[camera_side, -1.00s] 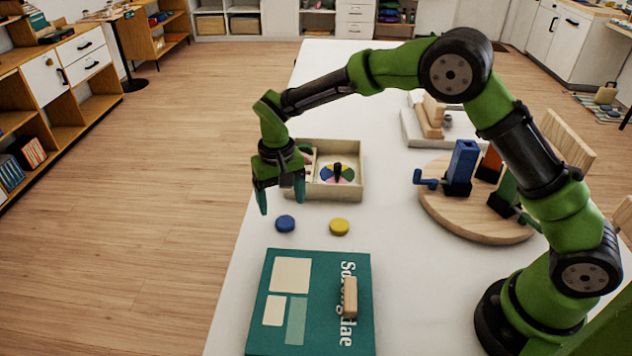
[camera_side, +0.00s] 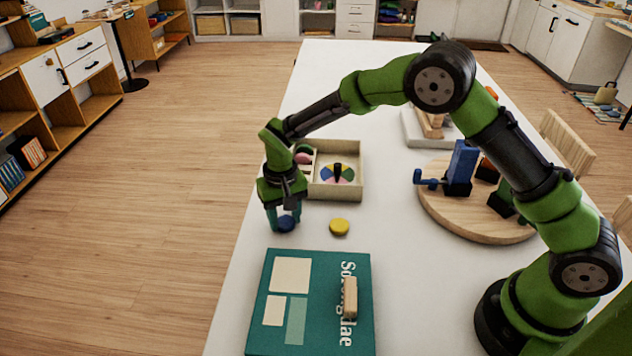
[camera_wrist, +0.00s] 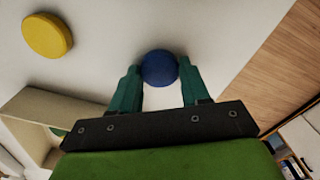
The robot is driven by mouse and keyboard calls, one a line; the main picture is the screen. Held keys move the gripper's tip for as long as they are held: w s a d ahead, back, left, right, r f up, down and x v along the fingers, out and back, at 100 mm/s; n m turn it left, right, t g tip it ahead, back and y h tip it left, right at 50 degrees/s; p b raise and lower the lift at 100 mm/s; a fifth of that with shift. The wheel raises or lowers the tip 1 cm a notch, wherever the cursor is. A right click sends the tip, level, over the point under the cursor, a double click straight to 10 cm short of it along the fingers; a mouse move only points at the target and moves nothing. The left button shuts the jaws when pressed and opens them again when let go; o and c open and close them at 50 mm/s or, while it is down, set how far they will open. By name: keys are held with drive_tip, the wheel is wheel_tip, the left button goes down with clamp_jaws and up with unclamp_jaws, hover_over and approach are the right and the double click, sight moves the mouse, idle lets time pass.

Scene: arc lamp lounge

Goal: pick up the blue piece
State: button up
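The blue piece (camera_side: 286,224) is a small round disc on the white table, in front of the shallow wooden box. My gripper (camera_side: 284,226) points down over it, with one teal finger on each side. In the wrist view the blue piece (camera_wrist: 159,68) fills the gap between the fingertips of my gripper (camera_wrist: 160,72), and both fingers appear to touch its sides. The fingers partly cover the disc in the side view. It shows no visible lift from the table.
A yellow disc (camera_side: 339,227) lies just to the right. The wooden box (camera_side: 350,192) with a coloured wheel stands behind. A green book (camera_side: 310,258) with a wooden block (camera_side: 350,298) on it lies in front. A round wooden board (camera_side: 450,222) stands further right.

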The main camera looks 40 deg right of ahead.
drive_tip(key=shift+c, duration=1.3)
drive_tip(key=shift+r, duration=0.1)
